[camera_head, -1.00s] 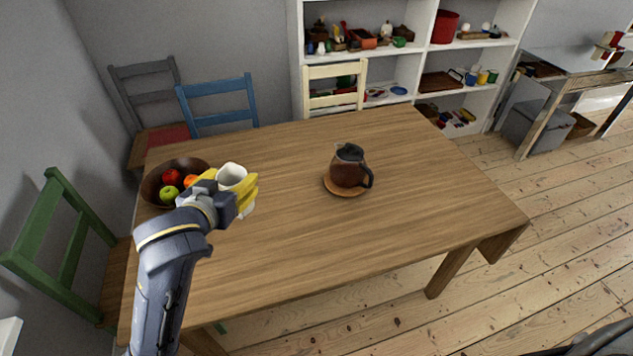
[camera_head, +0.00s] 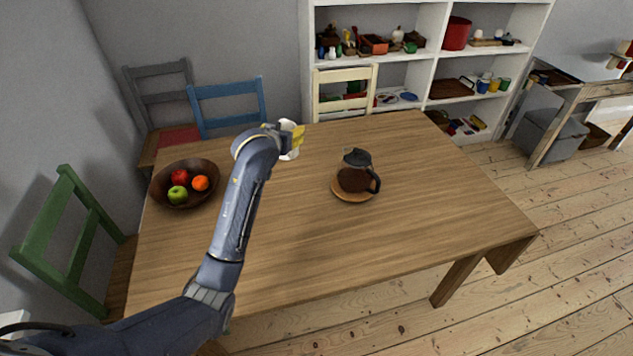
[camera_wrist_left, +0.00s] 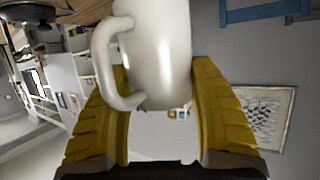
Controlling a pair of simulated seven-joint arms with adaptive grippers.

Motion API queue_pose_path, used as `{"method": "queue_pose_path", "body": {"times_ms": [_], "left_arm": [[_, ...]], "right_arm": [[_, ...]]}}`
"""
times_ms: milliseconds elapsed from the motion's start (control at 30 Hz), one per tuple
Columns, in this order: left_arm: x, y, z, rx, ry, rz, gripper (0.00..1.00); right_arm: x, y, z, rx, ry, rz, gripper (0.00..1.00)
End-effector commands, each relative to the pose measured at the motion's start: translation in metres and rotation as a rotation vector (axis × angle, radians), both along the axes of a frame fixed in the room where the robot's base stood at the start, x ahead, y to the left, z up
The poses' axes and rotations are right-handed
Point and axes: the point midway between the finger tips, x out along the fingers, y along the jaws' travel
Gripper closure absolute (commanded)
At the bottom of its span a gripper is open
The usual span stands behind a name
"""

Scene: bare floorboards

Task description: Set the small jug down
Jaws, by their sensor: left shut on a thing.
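The small jug (camera_head: 289,140) is white with a handle. My left gripper (camera_head: 295,138) is shut on it near the far edge of the wooden table (camera_head: 290,240), to the right of the fruit bowl. In the left wrist view the jug (camera_wrist_left: 155,50) sits between the two yellow fingers of the gripper (camera_wrist_left: 160,110), its handle to the left. My arm hides part of the jug in the head view, and I cannot tell whether its base touches the table. My right gripper is not in view.
A dark bowl (camera_head: 165,196) of fruit stands at the table's left. A glass coffee pot (camera_head: 355,172) stands on a round wooden coaster (camera_head: 345,194) right of centre. Chairs line the far and left sides. The table's front and right are clear.

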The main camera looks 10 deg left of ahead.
Motion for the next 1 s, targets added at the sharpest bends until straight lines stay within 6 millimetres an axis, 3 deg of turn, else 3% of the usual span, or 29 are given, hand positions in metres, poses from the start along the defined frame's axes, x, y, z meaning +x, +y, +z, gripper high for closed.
{"method": "queue_pose_path", "body": {"times_ms": [500, 700, 1000], "left_arm": [[-0.001, 0.0, -0.112, 0.003, 0.005, -0.003, 0.79], [-0.001, 0.0, -0.138, 0.001, 0.003, -0.003, 0.79], [-0.001, 0.0, -0.156, 0.001, 0.003, -0.003, 0.79]], "right_arm": [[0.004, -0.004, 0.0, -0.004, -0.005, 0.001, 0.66], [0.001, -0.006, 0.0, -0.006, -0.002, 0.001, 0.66], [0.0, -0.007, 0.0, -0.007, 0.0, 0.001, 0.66]]}}
